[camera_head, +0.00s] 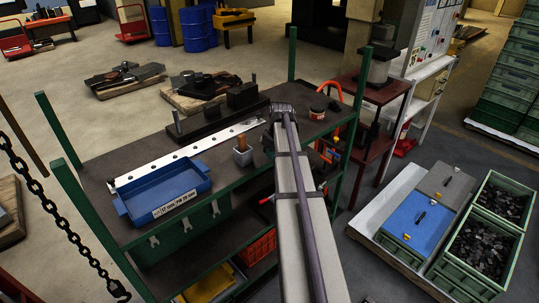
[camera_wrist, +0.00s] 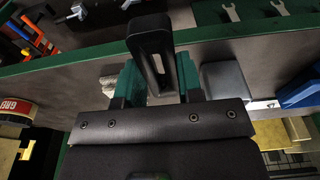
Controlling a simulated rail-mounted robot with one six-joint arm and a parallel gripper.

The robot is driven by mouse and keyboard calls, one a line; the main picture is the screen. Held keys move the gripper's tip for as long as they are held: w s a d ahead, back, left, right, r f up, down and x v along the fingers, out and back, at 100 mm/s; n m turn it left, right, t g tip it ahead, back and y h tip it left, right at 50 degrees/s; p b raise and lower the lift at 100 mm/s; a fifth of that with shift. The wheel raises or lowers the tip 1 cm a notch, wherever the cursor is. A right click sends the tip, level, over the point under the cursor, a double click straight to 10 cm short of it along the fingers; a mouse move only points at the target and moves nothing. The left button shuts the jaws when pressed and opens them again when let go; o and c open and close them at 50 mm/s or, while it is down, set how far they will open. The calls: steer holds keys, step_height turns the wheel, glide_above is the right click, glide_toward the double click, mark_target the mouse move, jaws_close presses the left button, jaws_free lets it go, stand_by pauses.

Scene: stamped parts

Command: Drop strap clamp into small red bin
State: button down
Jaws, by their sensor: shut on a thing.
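My gripper (camera_wrist: 156,78) shows in the wrist view with its two teal fingers shut on the strap clamp. The strap clamp (camera_wrist: 166,40) is a black, elongated loop with a slot, standing up between the fingers and held above the dark bench. In the head view my arm reaches over the bench, and the gripper and clamp cannot be made out there. A small orange-red bin (camera_head: 258,248) sits on the lower shelf of the green-framed bench, left of my arm and partly hidden. I cannot tell whether it is in the wrist view.
A yellow bin (camera_head: 208,284) is on the lower shelf. Green posts (camera_head: 292,55) rise at the bench corners.

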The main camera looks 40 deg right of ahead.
mark_target(269, 160)
steer(key=shift+w, duration=1.35)
steer(key=f+b, duration=0.3)
steer(key=shift+w+f, duration=0.2)
steer(key=shift+f, duration=0.1)
steer(key=shift+s+r, duration=0.1)
steer(key=shift+r, duration=0.15)
steer(key=shift+f+b, duration=0.4)
steer(key=shift+b, duration=0.05)
steer(key=c, duration=0.8)
jaws_free()
steer(key=shift+r, duration=0.1)
